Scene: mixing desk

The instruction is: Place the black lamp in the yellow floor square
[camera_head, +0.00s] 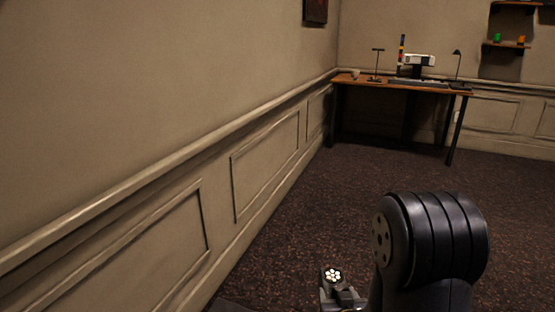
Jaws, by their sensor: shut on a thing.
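A black lamp with a bent neck (457,62) stands near the right end of the desk at the back, small and far off. A dark T-shaped stand (377,63) is on the left part of the same desk; I cannot tell whether it is also a lamp. No yellow floor square is in view. A thick black joint of my arm fills the lower right. Left of it, at the bottom edge, is a small grey part with a round face of pale dots (333,275), which I cannot identify.
The wooden desk (352,79) with dark legs stands against the back wall and carries a white-and-black device (418,63). A panelled wall (255,165) runs along the left. Shelves (507,45) hang at the upper right. The dark carpet (340,190) before the desk is clear.

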